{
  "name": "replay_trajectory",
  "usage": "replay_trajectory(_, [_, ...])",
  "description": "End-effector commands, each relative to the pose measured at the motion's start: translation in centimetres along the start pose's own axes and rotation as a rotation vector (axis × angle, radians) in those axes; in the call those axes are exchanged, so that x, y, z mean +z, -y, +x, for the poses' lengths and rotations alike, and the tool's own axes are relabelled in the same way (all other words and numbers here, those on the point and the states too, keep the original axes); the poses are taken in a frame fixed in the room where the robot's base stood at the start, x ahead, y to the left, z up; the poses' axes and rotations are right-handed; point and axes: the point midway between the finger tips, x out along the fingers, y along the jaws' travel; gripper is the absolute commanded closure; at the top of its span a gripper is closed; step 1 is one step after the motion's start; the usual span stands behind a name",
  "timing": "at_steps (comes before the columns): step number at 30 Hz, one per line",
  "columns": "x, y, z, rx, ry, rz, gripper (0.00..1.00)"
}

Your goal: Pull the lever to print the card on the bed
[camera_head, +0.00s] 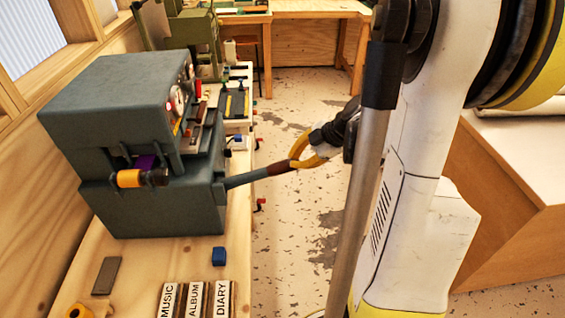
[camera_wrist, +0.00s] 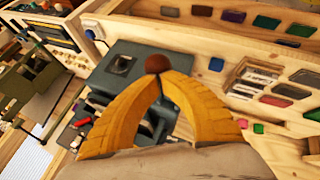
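The grey-blue press (camera_head: 120,95) stands on the bench at the left in the head view. Its lever (camera_head: 246,178) sticks out to the right, slightly raised, and ends in a brown handle (camera_head: 279,168). My gripper (camera_head: 294,163) has its yellow fingertips closed around the outer end of this handle. In the wrist view the fingertips (camera_wrist: 158,74) meet at the round brown handle end (camera_wrist: 157,63), with the press (camera_wrist: 122,65) behind. An orange foil roll (camera_head: 130,178) and a purple one (camera_head: 146,161) sit at the press's front. I cannot make out the card or the bed.
The wooden bench (camera_head: 180,250) carries a blue block (camera_head: 219,256), a grey slab (camera_head: 106,276) and labelled boxes (camera_head: 195,300) in front of the press. A green machine (camera_head: 190,35) stands behind it. The floor (camera_head: 300,215) right of the bench is open beneath my arm.

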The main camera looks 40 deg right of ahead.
Motion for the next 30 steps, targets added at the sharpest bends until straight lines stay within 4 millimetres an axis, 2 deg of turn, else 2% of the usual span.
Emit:
replay_trajectory(1, [1.5,0.9,1.3,0.015,-0.031,0.015,1.0])
replay_trajectory(7, [3.7,2.3,3.0,0.057,-0.152,0.057,1.0])
replay_trajectory(16, [4.9,3.4,4.6,0.059,-0.169,0.061,1.0])
replay_trajectory(30, [5.2,3.6,4.8,0.058,-0.167,0.061,1.0])
